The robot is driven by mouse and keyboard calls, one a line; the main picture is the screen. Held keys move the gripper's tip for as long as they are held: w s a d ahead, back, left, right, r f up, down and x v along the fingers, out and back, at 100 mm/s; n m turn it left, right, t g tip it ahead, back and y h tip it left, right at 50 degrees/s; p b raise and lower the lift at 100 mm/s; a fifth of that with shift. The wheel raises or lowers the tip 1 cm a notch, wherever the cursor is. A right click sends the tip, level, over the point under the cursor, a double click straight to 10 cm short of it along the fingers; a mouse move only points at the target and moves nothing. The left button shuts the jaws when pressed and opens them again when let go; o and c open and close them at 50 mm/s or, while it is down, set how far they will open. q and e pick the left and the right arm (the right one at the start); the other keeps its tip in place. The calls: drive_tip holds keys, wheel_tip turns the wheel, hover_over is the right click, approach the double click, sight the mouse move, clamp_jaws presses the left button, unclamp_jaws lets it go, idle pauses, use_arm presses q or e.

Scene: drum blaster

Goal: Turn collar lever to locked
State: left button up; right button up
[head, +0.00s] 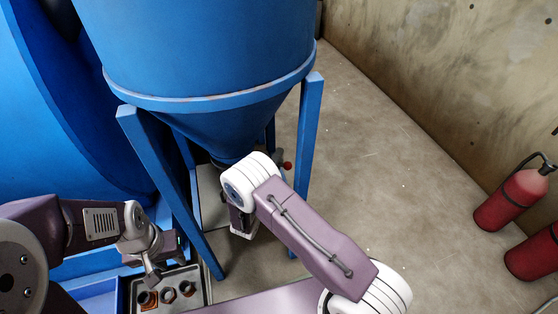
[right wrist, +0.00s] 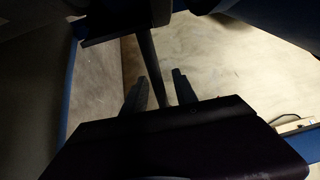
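The blue hopper (head: 205,50) narrows to a cone, and its outlet collar is mostly hidden behind my right wrist. A red knob (head: 287,165), apparently the collar lever's end, shows just right of that wrist.
Blue support legs (head: 170,190) stand around the cone, close to my right arm. A grey tray (head: 200,283) with several rusty nuts lies below my left gripper. Two red fire extinguishers (head: 510,198) stand at the right. The concrete floor (head: 385,170) between is clear.

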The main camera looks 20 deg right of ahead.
drive_tip(key=shift+w+d, duration=0.35)
drive_tip(key=shift+w, duration=0.15)
clamp_jaws()
idle(1.1)
